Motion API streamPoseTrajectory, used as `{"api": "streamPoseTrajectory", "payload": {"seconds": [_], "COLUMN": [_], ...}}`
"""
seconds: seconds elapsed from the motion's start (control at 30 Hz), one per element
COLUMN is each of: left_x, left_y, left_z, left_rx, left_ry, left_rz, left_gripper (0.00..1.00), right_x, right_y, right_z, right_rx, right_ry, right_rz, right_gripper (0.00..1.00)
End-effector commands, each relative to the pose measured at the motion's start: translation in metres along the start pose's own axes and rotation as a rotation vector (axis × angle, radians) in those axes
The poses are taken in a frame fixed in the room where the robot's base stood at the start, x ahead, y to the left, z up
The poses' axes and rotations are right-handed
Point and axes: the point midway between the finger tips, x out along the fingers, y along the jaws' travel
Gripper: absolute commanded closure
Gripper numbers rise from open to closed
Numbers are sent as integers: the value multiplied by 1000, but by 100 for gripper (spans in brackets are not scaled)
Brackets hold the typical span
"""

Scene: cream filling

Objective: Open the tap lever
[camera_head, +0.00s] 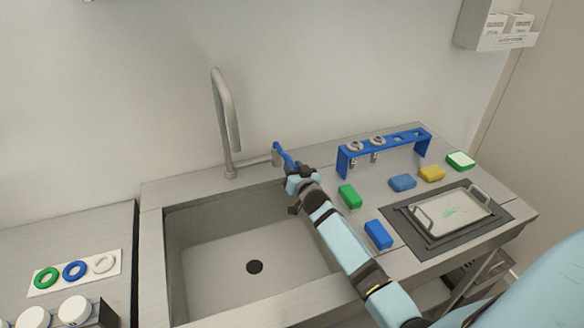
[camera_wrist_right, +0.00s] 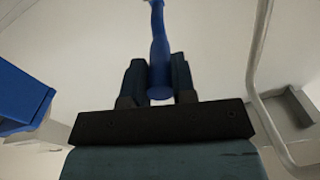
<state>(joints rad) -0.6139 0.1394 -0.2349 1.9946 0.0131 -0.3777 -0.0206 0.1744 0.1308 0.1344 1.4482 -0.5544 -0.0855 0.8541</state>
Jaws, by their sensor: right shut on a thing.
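The tap has a grey arched spout (camera_head: 226,110) rising at the back edge of the sink. Its blue lever (camera_head: 280,152) sits to the right of the spout, on a short side pipe. My right gripper (camera_head: 294,170) is at the lever's near end. In the right wrist view, the two dark fingers (camera_wrist_right: 158,85) are shut on the blue lever (camera_wrist_right: 160,50), which runs up from between them. The gripper covers the lever's near end in the head view. My left gripper is not in view.
The sink basin (camera_head: 190,245) lies left of my right arm and is empty. Right of it are a blue rack (camera_head: 425,146), several coloured sponges, including a green one (camera_head: 349,196), and a tray (camera_head: 438,229) on a dark mat. Coloured rings (camera_head: 75,270) lie at lower left.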

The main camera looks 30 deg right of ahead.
Motion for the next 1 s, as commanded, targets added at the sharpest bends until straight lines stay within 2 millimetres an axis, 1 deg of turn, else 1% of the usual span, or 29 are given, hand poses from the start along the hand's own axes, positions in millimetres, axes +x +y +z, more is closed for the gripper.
{"api": "streamPoseTrajectory", "payload": {"seconds": [0.03, 0.1, 0.3, 0.47, 0.83, 0.87, 0.9, 0.93, 0.97, 1.0], "left_x": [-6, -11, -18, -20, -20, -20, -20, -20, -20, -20], "left_y": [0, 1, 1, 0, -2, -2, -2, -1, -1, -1], "left_z": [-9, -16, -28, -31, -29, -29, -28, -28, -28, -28], "left_rx": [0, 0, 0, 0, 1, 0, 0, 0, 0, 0], "left_ry": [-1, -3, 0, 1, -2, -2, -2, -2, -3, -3], "left_rz": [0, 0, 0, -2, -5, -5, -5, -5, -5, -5], "left_gripper": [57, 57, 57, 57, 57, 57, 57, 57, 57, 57], "right_x": [0, 1, 3, 3, 3, 3, 3, 3, 3, 3], "right_y": [3, 9, 24, 32, 34, 34, 34, 34, 34, 34], "right_z": [-7, -9, -10, -9, -8, -8, -8, -8, -8, -8], "right_rx": [-8, -9, -8, -4, 0, 0, 0, 0, 0, 0], "right_ry": [-6, -14, -32, -41, -44, -44, -44, -44, -44, -44], "right_rz": [-26, -64, -169, -215, -224, -224, -223, -223, -223, -223], "right_gripper": [100, 100, 100, 100, 100, 71, 62, 55, 50, 50]}}
